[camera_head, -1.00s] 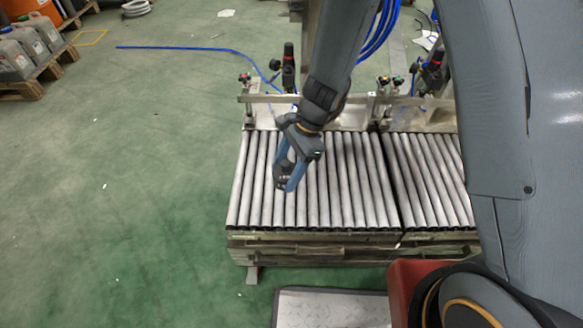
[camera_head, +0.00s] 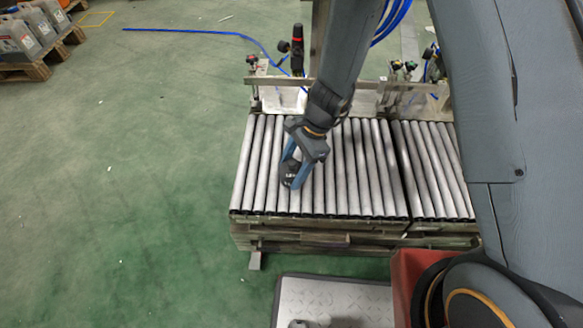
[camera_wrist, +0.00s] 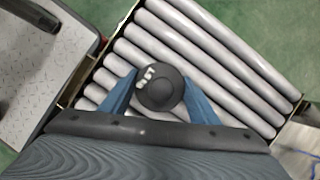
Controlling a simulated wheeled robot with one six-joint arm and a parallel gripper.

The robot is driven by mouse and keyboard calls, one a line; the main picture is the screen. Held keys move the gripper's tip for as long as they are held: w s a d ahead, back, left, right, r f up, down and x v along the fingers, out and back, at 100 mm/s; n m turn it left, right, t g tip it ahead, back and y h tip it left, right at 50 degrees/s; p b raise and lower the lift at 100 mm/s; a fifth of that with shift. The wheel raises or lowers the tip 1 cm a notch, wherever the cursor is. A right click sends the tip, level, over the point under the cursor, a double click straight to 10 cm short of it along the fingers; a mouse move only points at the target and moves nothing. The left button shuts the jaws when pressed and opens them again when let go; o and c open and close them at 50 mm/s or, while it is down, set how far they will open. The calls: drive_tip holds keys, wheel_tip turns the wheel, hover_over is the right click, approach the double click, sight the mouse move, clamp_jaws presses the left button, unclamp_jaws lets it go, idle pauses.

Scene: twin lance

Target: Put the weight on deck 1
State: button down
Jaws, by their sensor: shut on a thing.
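My gripper (camera_head: 291,173) is shut on the weight, a small dark, round piece (camera_head: 289,169) between its blue fingers. The wrist view shows the weight (camera_wrist: 160,87) from above, with pale lettering on its left side and a finger on each side. Below it are the grey rollers of the left roller deck (camera_head: 350,185), also in the wrist view (camera_wrist: 215,55). The gripper is over the left part of this deck, towards its near edge. I cannot tell whether the weight touches the rollers. No deck number is readable.
A second roller deck (camera_head: 437,170) adjoins on the right. A metal rail (camera_head: 330,88) with fittings runs behind the decks. A tread-plate surface (camera_head: 345,300) lies in front, with a small grey thing (camera_head: 298,323) at the picture's bottom.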

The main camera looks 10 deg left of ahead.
drive_tip(key=c, duration=0.7)
unclamp_jaws()
drive_tip(key=shift+f, duration=0.1)
drive_tip(key=shift+o, duration=0.2)
drive_tip(key=p+v, duration=0.4)
drive_tip(key=v, duration=0.8)
drive_tip(key=s+d+r+n+h, duration=0.15)
drive_tip(key=s+r+n, duration=0.25)
drive_tip(key=r, duration=0.4)
drive_tip(key=s+d+r+n, duration=0.2)
drive_tip(key=s+r+n, duration=0.15)
drive_tip(key=r, duration=0.55)
drive_tip(key=s+d+r+n+t+h, duration=0.2)
drive_tip(key=s+d+r+n, duration=0.5)
drive_tip(key=s, duration=0.2)
drive_tip(key=shift+n, duration=0.35)
drive_tip(key=shift+d+r, duration=0.1)
